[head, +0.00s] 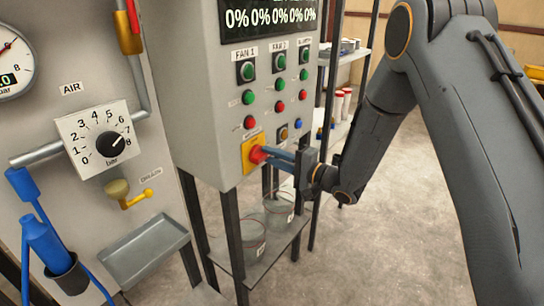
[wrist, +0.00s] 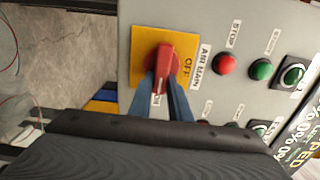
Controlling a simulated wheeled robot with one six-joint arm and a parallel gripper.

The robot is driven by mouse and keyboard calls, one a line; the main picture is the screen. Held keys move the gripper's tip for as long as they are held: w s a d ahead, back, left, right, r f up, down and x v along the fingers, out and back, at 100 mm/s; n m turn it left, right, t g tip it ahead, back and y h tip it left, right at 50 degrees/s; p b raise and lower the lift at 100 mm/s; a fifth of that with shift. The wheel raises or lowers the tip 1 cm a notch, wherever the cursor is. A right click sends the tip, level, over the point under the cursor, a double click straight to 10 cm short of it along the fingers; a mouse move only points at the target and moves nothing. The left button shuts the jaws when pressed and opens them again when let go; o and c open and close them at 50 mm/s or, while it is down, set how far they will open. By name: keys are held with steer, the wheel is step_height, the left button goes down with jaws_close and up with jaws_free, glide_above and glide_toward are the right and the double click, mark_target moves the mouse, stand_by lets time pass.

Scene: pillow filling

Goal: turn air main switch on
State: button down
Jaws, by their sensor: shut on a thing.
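The air main switch is a red rotary handle (wrist: 166,58) on a yellow plate (wrist: 145,49), with an AIR MAIN label (wrist: 203,67) beside it. OFF is printed to the handle's right in the wrist view. The handle lies nearly upright there, its lower end toward a small label that seems to read ON, partly hidden between the fingers. In the head view the red handle (head: 257,154) shows at the cabinet's lower front corner. My gripper (head: 270,156) reaches it from the right, its blue fingers (wrist: 162,82) closed around the handle's lower end.
Red and green buttons (wrist: 226,63) sit close to the switch on the grey cabinet (head: 205,120). Left of it is a panel with an AIR pressure dial (head: 103,143) and a grey tray (head: 146,250). Jars (head: 278,210) stand on the shelf below.

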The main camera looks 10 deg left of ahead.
steer(key=shift+s+f, duration=0.1)
steer(key=c, duration=1.6)
jaws_free()
steer(key=shift+c, duration=0.2)
steer(key=b+v, duration=0.2)
steer(key=v, duration=0.5)
steer(key=shift+s+d, duration=0.15)
steer(key=shift+d, duration=0.2)
